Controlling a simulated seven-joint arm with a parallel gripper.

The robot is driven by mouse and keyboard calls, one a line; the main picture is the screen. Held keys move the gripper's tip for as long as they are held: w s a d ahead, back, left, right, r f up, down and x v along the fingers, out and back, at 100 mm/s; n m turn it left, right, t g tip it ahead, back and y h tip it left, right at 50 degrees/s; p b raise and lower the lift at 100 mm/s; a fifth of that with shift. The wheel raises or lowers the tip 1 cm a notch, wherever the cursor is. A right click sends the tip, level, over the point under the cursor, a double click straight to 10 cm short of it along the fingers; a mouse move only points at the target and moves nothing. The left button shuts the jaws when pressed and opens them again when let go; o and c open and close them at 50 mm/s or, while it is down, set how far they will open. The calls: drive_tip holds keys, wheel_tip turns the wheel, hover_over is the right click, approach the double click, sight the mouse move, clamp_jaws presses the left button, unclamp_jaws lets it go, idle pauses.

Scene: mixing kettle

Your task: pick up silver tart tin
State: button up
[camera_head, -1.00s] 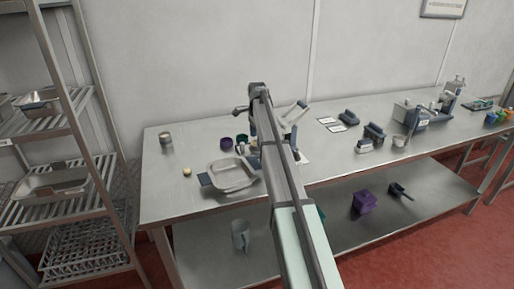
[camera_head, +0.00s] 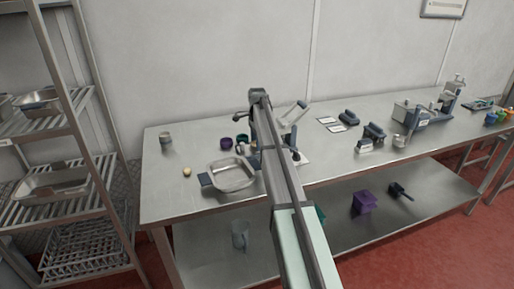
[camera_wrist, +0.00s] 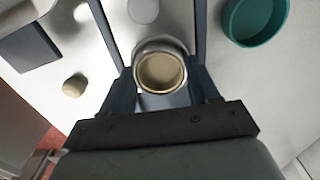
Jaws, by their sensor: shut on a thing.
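The silver tart tin (camera_wrist: 161,72) is small and round, with a shiny rim and a tan inside, in the middle of the wrist view. My gripper (camera_wrist: 162,82) has one finger on each side of the tin and is shut on it. The tin's lower side is hidden, so I cannot tell whether it touches the table. In the head view my arm covers much of this area, and I cannot make out the tin there.
A steel pan (camera_head: 233,174) with blue handles sits on the steel table (camera_head: 160,205). A small yellowish object (camera_head: 187,172) lies to its left. A teal cup (camera_wrist: 257,18) is at the upper right of the wrist view. A can (camera_head: 165,141) stands at the table's left end.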

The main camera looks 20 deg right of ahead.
drive_tip(key=shift+c, duration=0.3)
wheel_tip(320, 180, up, 9)
drive_tip(key=shift+n, duration=0.4)
drive_tip(key=a, duration=0.4)
drive_tip(key=a+r, duration=0.1)
drive_tip(key=a, duration=0.1)
drive_tip(key=shift+a, duration=0.15)
drive_tip(key=s+a+f, duration=0.2)
drive_tip(key=s+a, duration=0.2)
drive_tip(key=s, duration=0.3)
drive_tip(key=s+a+f, duration=0.2)
drive_tip(key=s+a, duration=0.3)
drive_tip(key=s, duration=0.2)
drive_tip(key=shift+s+m, duration=0.3)
drive_tip(key=shift+m, duration=0.1)
drive_tip(key=shift+a+f, duration=0.1)
